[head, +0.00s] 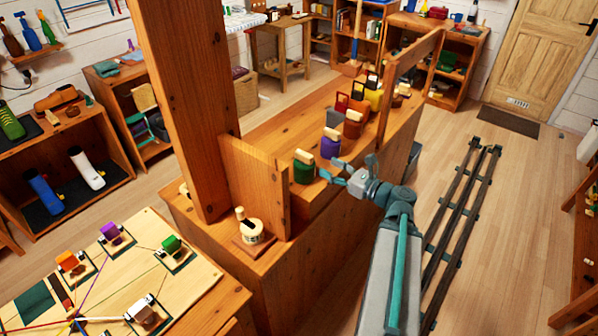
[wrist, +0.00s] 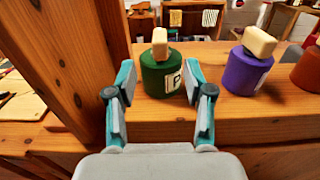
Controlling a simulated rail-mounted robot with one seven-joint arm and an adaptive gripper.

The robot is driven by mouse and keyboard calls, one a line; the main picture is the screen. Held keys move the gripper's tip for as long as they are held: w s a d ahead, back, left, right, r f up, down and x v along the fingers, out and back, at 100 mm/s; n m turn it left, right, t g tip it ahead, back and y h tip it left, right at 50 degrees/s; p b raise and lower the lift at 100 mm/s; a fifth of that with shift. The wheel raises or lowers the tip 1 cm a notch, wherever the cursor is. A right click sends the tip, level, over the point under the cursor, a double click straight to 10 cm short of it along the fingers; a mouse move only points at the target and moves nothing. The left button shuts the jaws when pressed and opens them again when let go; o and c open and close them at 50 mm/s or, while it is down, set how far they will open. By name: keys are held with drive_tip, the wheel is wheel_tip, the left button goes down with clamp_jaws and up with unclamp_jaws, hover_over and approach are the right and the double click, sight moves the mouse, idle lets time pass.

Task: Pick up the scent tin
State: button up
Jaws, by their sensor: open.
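No container is readably labelled as the scent tin, so I cannot tell which one it is. A dark green round container (head: 304,172) with a pale block-shaped top stands upright on the wooden ledge. In the wrist view the green container (wrist: 163,75) shows a partly hidden pale label and sits straight ahead between the fingers. My gripper (head: 357,171) is open and empty, just right of the green container in the head view. In the wrist view my gripper (wrist: 160,82) has its two fingers spread either side of the green container, without visible grip on it.
A purple container (wrist: 246,68) stands right of the green one, with a brown-red one (head: 353,129) further along. A wooden post (wrist: 62,55) rises close on the left. A cream container (head: 253,231) sits on a lower corner. The rails (head: 465,210) lie on clear floor.

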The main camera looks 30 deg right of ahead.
sight(304, 156)
drive_tip(key=x, duration=0.4)
drive_tip(key=shift+w+a+b, duration=0.15)
drive_tip(key=shift+w+b, duration=0.1)
drive_tip(key=shift+b, duration=0.05)
drive_tip(key=shift+p+x, duration=1.1)
drive_tip(key=shift+x, duration=1.85)
drive_tip(key=shift+f, duration=0.25)
drive_tip(key=shift+c, duration=0.2)
clamp_jaws()
